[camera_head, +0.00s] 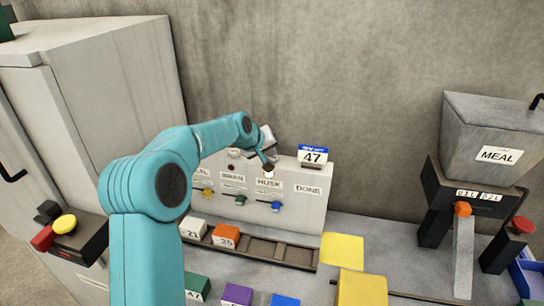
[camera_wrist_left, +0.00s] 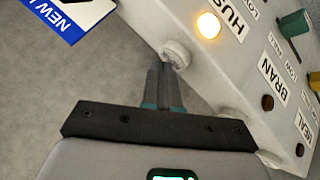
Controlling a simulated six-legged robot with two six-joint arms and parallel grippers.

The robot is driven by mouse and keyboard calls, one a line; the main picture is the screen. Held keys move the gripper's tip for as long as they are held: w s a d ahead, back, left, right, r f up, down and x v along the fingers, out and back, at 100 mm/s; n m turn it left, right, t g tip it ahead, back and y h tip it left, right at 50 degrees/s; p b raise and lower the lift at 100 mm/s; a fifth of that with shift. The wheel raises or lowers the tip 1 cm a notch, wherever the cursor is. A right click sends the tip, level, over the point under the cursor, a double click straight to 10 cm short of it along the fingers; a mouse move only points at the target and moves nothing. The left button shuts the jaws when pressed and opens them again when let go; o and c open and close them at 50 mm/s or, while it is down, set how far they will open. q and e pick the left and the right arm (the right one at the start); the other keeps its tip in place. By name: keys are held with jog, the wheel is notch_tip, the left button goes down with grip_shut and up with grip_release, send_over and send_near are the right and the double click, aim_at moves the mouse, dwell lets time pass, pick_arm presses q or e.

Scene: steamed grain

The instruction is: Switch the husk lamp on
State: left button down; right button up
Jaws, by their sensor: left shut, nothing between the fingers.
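The husk lamp (camera_head: 270,174) glows bright white above the HUSK label (camera_head: 269,183) on the grey panel box (camera_head: 312,212). It also shows lit yellow-white in the left wrist view (camera_wrist_left: 208,25), beside its label. My left gripper (camera_head: 268,164) is at the top edge of the box, just above the lamp. In the left wrist view its fingers (camera_wrist_left: 165,66) are shut and empty, with tips close to a round whitish knob (camera_wrist_left: 176,52) on the box edge; I cannot tell if they touch. The bran lamp (camera_wrist_left: 268,103) and meal lamp (camera_wrist_left: 299,150) are dark. My right gripper is not in view.
Coloured knobs, including a blue one (camera_head: 276,206), stick out below the labels. A slotted rack (camera_head: 262,250) with number blocks lies in front. A MEAL hopper (camera_head: 492,135) stands at right, a grey cabinet (camera_head: 110,85) at left.

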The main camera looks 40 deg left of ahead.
pick_arm(q)
jog(key=shift+r+p, duration=0.35)
jog(key=shift+r, duration=0.35)
notch_tip(320, 180, up, 3)
jog(key=shift+r+p, duration=0.1)
jog(key=shift+p, duration=1.15)
jog(key=shift+r+p, duration=0.3)
jog(key=shift+r, duration=0.6)
